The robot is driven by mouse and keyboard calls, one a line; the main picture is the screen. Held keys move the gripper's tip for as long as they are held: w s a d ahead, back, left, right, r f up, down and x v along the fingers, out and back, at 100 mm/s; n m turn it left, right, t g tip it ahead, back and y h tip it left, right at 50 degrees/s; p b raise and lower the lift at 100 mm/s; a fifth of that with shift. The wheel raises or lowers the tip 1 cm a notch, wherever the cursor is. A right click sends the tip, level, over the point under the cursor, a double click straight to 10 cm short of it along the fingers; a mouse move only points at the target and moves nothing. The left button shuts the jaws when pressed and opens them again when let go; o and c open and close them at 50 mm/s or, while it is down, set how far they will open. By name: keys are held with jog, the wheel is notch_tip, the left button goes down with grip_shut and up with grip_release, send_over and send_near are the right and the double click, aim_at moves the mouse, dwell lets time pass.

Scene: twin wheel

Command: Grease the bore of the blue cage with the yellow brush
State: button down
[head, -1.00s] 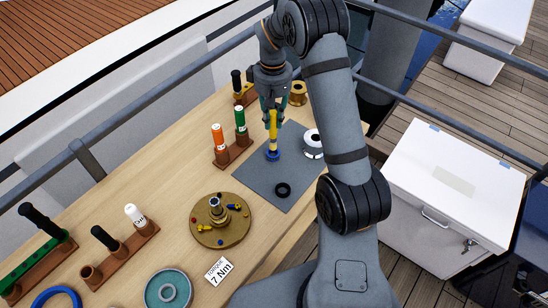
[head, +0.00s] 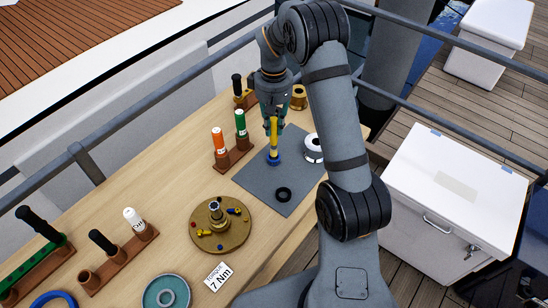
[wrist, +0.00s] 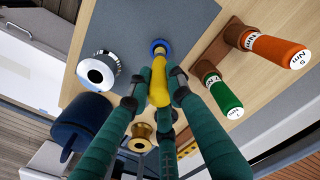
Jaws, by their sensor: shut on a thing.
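My gripper (head: 273,124) is shut on the yellow brush (head: 274,141) and holds it upright, with its lower end pointing down. The brush also shows between the fingers in the wrist view (wrist: 159,84). The blue cage (head: 274,161) is a small ring on the grey mat, directly under the brush. It also shows in the wrist view (wrist: 160,43), at the brush's far end. The brush's lower end meets the cage in both views. The bore is mostly hidden by the brush, and I cannot tell how deep the tip sits.
Orange (head: 219,142) and green (head: 241,124) handles stand in a rack close left. A brass disc (head: 234,240) with small parts sits nearer the front.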

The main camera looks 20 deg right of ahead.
aim_at(274, 133)
jog(key=shift+f+b, duration=1.35)
jog(key=shift+f, duration=0.25)
jog(key=shift+r, duration=0.15)
